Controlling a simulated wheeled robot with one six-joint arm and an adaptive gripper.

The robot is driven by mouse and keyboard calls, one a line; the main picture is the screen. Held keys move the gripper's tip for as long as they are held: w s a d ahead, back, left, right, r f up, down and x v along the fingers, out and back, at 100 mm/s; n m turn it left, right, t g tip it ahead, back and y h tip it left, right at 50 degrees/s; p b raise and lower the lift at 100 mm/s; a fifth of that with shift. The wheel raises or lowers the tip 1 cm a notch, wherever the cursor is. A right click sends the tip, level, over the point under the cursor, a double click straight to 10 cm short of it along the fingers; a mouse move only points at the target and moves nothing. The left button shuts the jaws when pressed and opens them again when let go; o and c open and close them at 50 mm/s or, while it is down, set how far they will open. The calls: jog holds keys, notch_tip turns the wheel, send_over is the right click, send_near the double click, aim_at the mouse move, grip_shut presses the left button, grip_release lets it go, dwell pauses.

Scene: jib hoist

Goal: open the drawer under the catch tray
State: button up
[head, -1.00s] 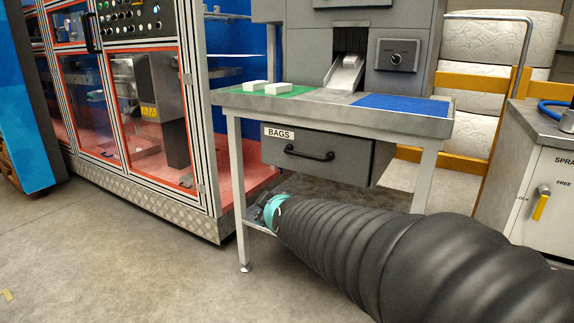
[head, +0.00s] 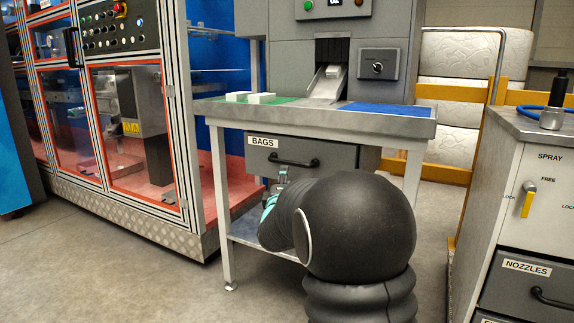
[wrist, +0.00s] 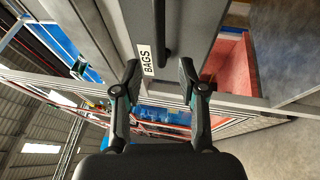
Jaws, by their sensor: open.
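The grey drawer (head: 330,155) labelled BAGS hangs under the catch tray (head: 375,124), a metal tray top on legs. Its front sits below the tray's front edge and looks shut. Its black bar handle (head: 294,161) runs across the front. In the wrist view the drawer front (wrist: 184,30) appears turned on end, with the handle (wrist: 162,28) ahead and the label (wrist: 147,60) near the left finger. My gripper (wrist: 160,75) is open and empty, its fingers short of the handle. In the head view my gripper (head: 275,190) is below the handle, partly hidden by my arm.
White blocks (head: 249,98) lie on the tray's green area, beside a chute (head: 327,83) and a blue mat (head: 390,109). A table leg (head: 221,200) stands left of the drawer. A spray cabinet (head: 520,230) stands at right. Open floor lies at front left.

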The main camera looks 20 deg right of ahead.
aim_at(288, 164)
jog(key=x, duration=1)
grip_shut()
